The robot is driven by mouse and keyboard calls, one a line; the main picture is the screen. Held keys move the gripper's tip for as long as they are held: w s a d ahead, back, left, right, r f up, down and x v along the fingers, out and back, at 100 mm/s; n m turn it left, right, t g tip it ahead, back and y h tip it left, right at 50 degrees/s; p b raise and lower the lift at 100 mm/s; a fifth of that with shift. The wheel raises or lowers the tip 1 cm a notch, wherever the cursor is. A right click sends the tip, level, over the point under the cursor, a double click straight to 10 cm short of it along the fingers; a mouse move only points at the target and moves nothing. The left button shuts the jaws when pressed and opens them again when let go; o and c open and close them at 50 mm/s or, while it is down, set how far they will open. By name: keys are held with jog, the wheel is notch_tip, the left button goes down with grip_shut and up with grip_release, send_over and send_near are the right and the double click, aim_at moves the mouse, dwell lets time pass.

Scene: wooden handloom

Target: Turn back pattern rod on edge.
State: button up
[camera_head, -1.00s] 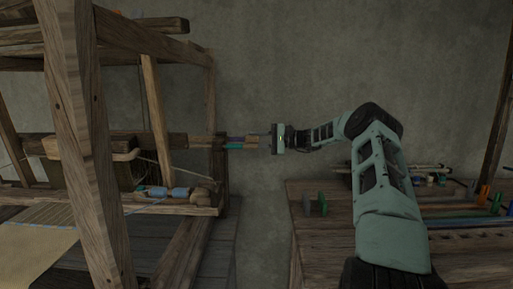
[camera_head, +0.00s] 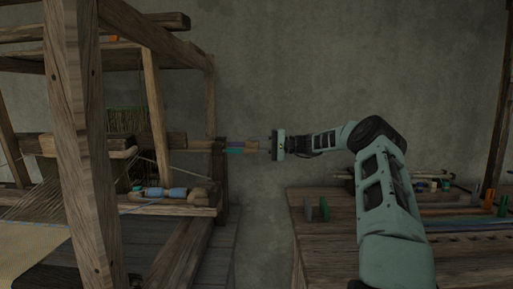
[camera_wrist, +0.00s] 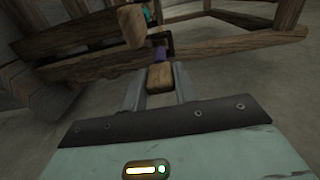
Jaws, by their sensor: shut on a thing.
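The pattern rod (camera_wrist: 159,77) shows in the wrist view as a wooden, squarish end between my gripper's two fingers, with a purple band just behind it. In the head view the coloured rod ends (camera_head: 237,146) stick out of the loom's right side, with purple, teal and bare wood showing. My gripper (camera_head: 264,146) reaches them from the right and is shut on one rod end; the fingers also show in the wrist view (camera_wrist: 158,90). Most of the rod's length is hidden inside the loom. I cannot tell its exact tilt.
The loom frame's right post (camera_head: 211,105) stands close to the rod ends. Another wooden end (camera_wrist: 131,25) juts out near the held one in the wrist view. The wall behind is bare.

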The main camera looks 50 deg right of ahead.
jog(key=o, duration=0.7)
jog(key=p+v, duration=0.1)
jog(key=v, duration=1.6)
jog(key=shift+s, duration=0.25)
jog(key=shift+d, duration=0.1)
